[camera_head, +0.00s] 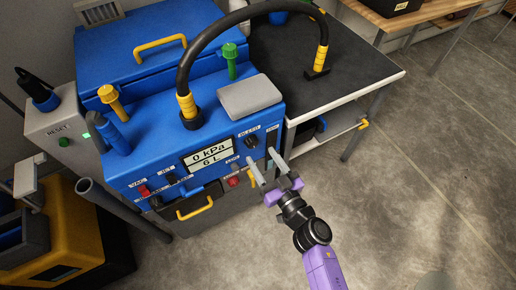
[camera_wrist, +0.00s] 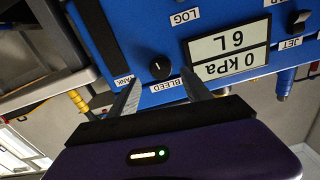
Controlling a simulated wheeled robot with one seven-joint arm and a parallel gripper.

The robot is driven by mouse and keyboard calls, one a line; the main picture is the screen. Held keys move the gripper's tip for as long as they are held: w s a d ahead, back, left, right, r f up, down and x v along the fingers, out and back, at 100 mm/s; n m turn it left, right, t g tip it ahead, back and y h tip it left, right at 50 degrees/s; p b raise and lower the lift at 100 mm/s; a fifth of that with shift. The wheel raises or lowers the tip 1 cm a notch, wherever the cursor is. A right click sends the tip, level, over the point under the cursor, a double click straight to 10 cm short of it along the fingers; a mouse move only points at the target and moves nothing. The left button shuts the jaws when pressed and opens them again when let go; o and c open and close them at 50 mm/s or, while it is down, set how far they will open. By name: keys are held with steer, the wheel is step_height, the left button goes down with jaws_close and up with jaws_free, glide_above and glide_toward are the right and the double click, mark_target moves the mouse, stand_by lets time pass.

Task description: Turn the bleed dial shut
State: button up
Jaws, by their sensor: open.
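The bleed dial (camera_head: 252,141) is a small round black knob on the front of the blue machine (camera_head: 225,150), under a BLEED label. In the upside-down wrist view, the dial (camera_wrist: 160,67) shows a pale pointer mark. My gripper (camera_head: 262,157) is open in front of the panel, close to the dial. In the wrist view, its two grey fingers (camera_wrist: 160,82) reach toward the panel, one to each side of the dial. They look apart from it, and nothing is between them. I cannot tell the exact gap to the panel.
The display (camera_head: 209,155) reads 0 kPa and 6 L. A TANK label (camera_wrist: 124,80) sits beside the dial, and a red switch (camera_head: 144,190) is farther left. A black hose (camera_head: 232,23) arches to the dark-topped table (camera_head: 340,50). The floor at right is clear.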

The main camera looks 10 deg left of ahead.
mark_target(254, 145)
steer(key=shift+b+x, duration=0.4)
steer(key=shift+x, duration=1.75)
steer(key=shift+c, duration=0.3)
jaws_close()
